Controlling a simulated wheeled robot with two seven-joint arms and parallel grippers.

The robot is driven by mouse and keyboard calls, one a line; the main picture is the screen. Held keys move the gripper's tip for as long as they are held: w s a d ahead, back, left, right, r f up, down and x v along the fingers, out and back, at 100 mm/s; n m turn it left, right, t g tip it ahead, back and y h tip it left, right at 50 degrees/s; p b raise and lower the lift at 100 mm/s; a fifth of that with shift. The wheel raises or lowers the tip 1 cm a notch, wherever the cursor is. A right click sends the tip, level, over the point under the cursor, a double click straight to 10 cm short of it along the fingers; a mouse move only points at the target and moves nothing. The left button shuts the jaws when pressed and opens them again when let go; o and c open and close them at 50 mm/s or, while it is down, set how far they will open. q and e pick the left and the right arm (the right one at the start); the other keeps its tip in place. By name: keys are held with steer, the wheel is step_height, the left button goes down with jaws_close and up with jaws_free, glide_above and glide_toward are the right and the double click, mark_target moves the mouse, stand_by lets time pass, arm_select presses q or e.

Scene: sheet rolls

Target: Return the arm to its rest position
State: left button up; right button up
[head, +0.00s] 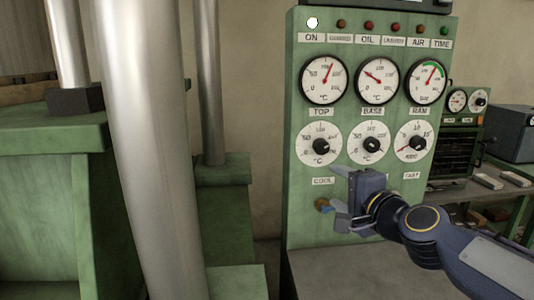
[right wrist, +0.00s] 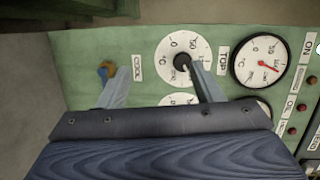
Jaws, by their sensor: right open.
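My right gripper (head: 343,202) is open and empty in front of the lower part of the green control panel (head: 300,225). In the right wrist view its two fingers (right wrist: 160,88) are spread apart. One finger overlaps the edge of the lower left dial (right wrist: 172,45), close to its black knob (right wrist: 182,62); I cannot tell whether it touches. The other finger is near a small brass and blue fitting (right wrist: 106,71), which also shows left of the gripper in the head view (head: 322,205). My right arm (head: 425,222) comes in from the lower right. My left gripper is out of view.
The panel carries three gauges (head: 324,80) above three knob dials (head: 320,143), with a lit white lamp (head: 312,23) at top left. A green press with thick steel columns (head: 150,150) stands at left. A shelf with a dark box (head: 513,133) is at right.

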arm_select(q)
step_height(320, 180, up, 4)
steer(key=p, duration=0.3)
arm_select(e)
steer(key=s+d+f+n+g, duration=0.1)
steer(key=s+f+n+g, duration=0.4)
steer(key=s+f, duration=0.5)
steer(key=s+d+f+n+g, duration=0.1)
steer(key=s+f+n+g, duration=0.4)
steer(key=s+f, duration=0.5)
steer(key=s+n, duration=0.2)
steer(key=s, duration=0.6)
steer(key=shift+s+n+h, duration=0.2)
steer(key=shift+n+h, duration=0.2)
